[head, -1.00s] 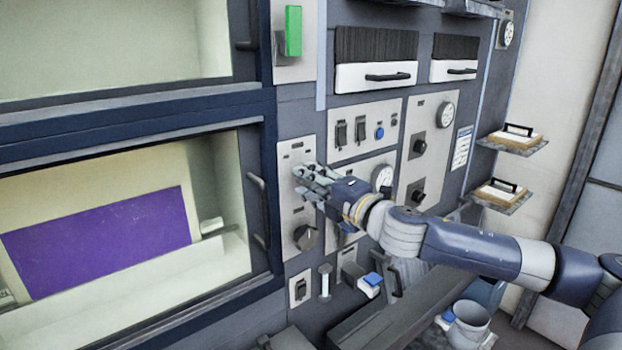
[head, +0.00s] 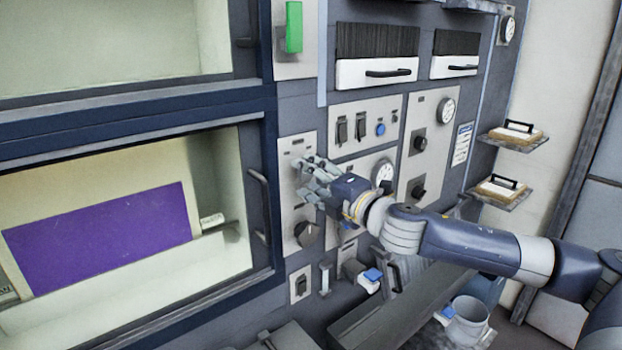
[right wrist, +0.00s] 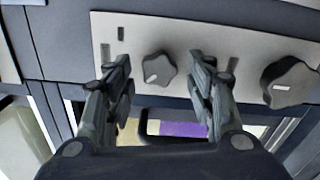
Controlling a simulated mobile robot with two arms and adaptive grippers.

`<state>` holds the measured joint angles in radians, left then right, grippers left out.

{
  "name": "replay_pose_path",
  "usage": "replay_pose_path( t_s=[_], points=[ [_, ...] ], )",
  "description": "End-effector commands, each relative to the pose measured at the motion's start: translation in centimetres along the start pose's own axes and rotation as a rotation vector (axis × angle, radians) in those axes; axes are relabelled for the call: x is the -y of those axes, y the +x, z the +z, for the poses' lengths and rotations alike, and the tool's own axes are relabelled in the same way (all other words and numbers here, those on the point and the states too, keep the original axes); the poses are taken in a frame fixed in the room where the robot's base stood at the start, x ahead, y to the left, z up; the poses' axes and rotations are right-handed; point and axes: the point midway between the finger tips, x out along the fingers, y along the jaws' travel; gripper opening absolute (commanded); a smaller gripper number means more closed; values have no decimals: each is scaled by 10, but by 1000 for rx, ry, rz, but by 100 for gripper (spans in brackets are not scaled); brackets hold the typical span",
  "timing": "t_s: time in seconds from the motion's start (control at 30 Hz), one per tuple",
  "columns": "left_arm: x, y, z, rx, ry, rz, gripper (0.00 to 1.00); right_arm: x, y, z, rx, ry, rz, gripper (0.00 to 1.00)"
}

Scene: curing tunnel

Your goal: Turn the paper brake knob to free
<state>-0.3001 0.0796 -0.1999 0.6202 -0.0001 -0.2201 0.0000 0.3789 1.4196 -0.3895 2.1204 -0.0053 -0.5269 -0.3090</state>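A small grey lobed knob (right wrist: 158,70) with a white pointer mark is on a light panel in the right wrist view. It shows between the two fingers of my right gripper (right wrist: 158,75), which are apart with a gap on either side of the knob. In the head view my right gripper (head: 308,178) is in front of the narrow light panel (head: 297,215) and hides the small knob. A larger dark knob (head: 307,234) is lower on the same panel; it also shows in the right wrist view (right wrist: 290,82). I cannot read which is the paper brake knob. My left gripper is out of view.
The oven window (head: 100,235) with a purple sheet is left of the panel, with a dark door handle (head: 259,205) close to the gripper. Switches (head: 350,129), a gauge (head: 383,174) and a lower switch (head: 300,284) are nearby. A bucket (head: 467,322) stands at lower right.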

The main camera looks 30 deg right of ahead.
Motion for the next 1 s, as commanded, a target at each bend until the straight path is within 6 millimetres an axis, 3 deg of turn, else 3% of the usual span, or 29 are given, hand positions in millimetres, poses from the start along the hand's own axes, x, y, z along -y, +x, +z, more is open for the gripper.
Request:
replay_pose_path(
  t_s=[0.33, 1.0],
  points=[
    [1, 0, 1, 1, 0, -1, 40, 2, -6, 4, 9, -3, -5, 50],
    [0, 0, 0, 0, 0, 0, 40, 0, -49, 0, 0, -9, -2, 50]
  ],
)
